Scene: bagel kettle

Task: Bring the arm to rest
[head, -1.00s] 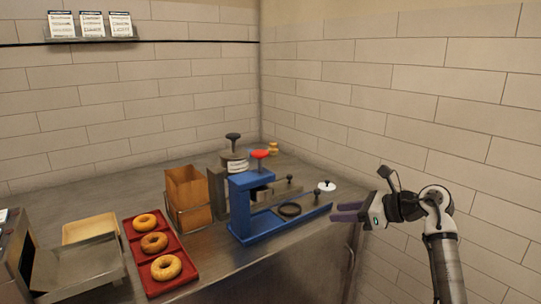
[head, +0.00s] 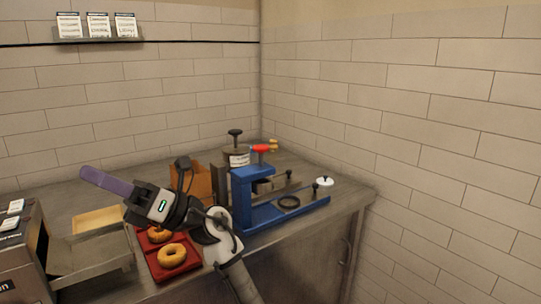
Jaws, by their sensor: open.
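My gripper (head: 107,184) is in the left half of the head view, with its purple fingers pointing left. It is open and I see nothing between the fingers. My arm rises from the bottom of the view and bends at the wrist in front of the counter.
A blue press (head: 241,200) with a red handle stands right of my wrist, with a lidded metal pot (head: 238,152) behind it. A toaster-like machine (head: 22,250) is at the left edge. Free space lies right of the counter.

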